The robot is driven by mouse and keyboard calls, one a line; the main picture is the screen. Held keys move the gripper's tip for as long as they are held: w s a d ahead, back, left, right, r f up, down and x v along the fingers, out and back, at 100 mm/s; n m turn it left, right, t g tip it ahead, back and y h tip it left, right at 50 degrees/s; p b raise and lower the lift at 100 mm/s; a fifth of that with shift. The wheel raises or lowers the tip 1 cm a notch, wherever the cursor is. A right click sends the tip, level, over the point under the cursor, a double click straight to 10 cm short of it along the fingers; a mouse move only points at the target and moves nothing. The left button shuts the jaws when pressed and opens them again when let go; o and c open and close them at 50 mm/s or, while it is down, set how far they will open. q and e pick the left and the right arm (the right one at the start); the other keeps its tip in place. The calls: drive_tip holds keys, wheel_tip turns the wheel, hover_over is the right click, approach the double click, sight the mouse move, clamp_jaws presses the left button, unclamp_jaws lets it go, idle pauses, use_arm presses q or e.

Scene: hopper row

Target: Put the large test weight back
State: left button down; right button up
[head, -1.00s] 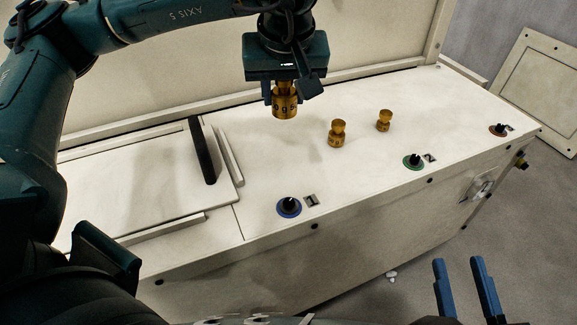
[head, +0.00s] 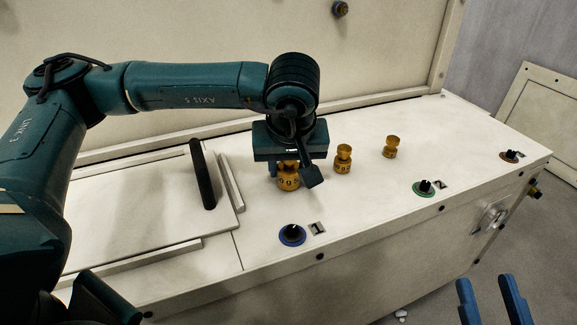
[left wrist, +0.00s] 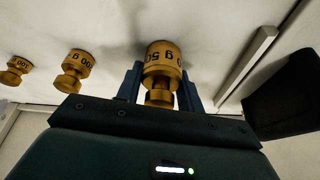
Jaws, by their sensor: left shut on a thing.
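The large test weight (head: 288,181) is a brass cylinder with a narrower knob and dark markings. In the head view it is upright at the left end of a row of brass weights, at or just above the white top; I cannot tell whether it touches. My left gripper (head: 287,165) is above it, its fingers closed on the knob. The left wrist view shows the weight (left wrist: 163,62) between the two blue fingers (left wrist: 160,88). My right gripper (head: 490,298) shows at the lower right as two blue fingers spread apart, empty, away from the bench.
Two smaller brass weights, a middle one (head: 343,159) and a smallest one (head: 390,147), stand to the right. A black handle (head: 203,174) rises from a sliding lid (head: 130,205) at left.

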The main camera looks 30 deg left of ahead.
use_arm(q)
drive_tip(key=shift+f, duration=0.1)
drive_tip(key=c, duration=0.9)
unclamp_jaws()
use_arm(e)
drive_tip(key=shift+w+r, duration=0.1)
drive_tip(key=shift+r, duration=0.15)
use_arm(q)
drive_tip(key=shift+r, duration=0.3)
drive_tip(key=p+v, duration=0.1)
drive_tip(key=v, duration=0.2)
drive_tip(key=p+v, duration=0.3)
drive_tip(key=v, duration=0.5)
drive_tip(key=shift+s+r, duration=0.25)
drive_tip(key=shift+r, duration=0.05)
use_arm(e)
drive_tip(key=shift+s+d+f+m+g+h, duration=0.1)
drive_tip(key=shift+s+f+m+g+h, duration=0.1)
drive_tip(key=shift+f+h, duration=0.25)
drive_tip(key=shift+s+f+m+g+h, duration=0.1)
drive_tip(key=shift+s+f+g+h, duration=0.1)
drive_tip(key=shift+f+h, duration=0.25)
use_arm(q)
drive_tip(key=shift+d, duration=0.15)
use_arm(e)
drive_tip(key=shift+d+f, duration=0.1)
drive_tip(key=shift+f, duration=0.2)
